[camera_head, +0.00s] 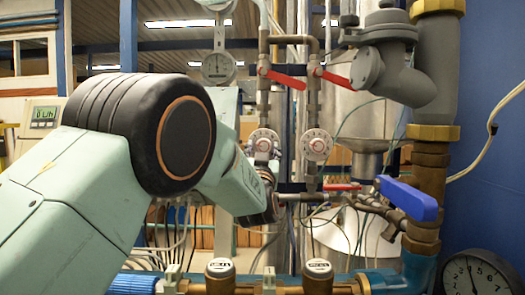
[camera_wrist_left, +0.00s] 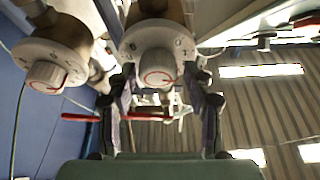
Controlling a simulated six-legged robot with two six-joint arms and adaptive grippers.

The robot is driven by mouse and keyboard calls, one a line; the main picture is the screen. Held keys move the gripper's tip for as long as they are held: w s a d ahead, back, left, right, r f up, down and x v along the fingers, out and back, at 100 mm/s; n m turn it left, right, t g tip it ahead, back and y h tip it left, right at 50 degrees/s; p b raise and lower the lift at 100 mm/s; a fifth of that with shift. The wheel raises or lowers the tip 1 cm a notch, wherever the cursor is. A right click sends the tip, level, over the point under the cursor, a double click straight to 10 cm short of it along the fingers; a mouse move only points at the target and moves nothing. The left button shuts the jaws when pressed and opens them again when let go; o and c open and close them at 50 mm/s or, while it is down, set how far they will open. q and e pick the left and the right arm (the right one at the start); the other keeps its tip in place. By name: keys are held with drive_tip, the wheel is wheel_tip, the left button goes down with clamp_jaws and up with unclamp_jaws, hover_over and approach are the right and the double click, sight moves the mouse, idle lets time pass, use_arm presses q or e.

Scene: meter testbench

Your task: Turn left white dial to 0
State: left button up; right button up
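The left white dial (camera_head: 263,143) sits on a vertical pipe in the head view, below a red lever. In the left wrist view the same dial (camera_wrist_left: 157,70) is straight ahead, with a white knob and red marking. My left gripper (camera_wrist_left: 158,98) is open, its two dark fingers apart on either side of the dial's knob. I cannot tell whether they touch it. In the head view my left arm reaches below the dial, and its fingers are hard to make out. The right white dial (camera_head: 317,146) is beside it and also shows in the left wrist view (camera_wrist_left: 45,75). My right gripper is not in view.
Red levers (camera_head: 285,78) sit above the dials. A blue-handled valve (camera_head: 407,198) and thick grey and brass pipe (camera_head: 434,90) stand at right. A black-rimmed gauge (camera_head: 477,275) is at bottom right. Brass meters (camera_head: 220,270) line the front. Loose cables hang below the dials.

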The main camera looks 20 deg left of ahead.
use_arm(q)
drive_tip(key=shift+d, duration=0.25)
drive_tip(key=c, duration=0.3)
drive_tip(key=shift+a, duration=0.1)
drive_tip(key=c, duration=0.6)
drive_tip(key=shift+o, duration=0.2)
drive_tip(key=shift+n+y, duration=0.4)
drive_tip(key=shift+n, duration=0.1)
drive_tip(key=n+y, duration=0.1)
drive_tip(key=n, duration=0.2)
drive_tip(key=shift+g, duration=0.4)
drive_tip(key=n+y, duration=0.1)
drive_tip(key=n, duration=0.1)
drive_tip(key=n+y, duration=0.1)
drive_tip(key=n, duration=0.1)
drive_tip(key=shift+d+r+g, duration=0.1)
drive_tip(key=shift+d+g, duration=0.1)
drive_tip(key=shift+g, duration=0.2)
drive_tip(key=n+g+y, duration=0.1)
drive_tip(key=n, duration=0.1)
drive_tip(key=n+p, duration=0.1)
drive_tip(key=n, duration=0.1)
drive_tip(key=shift+d+r+n+g+y, duration=0.1)
drive_tip(key=shift+n+g+y, duration=0.3)
drive_tip(key=shift+n+g+y+p, duration=0.4)
drive_tip(key=shift+n+g+p, duration=0.4)
drive_tip(key=shift+n, duration=1.1)
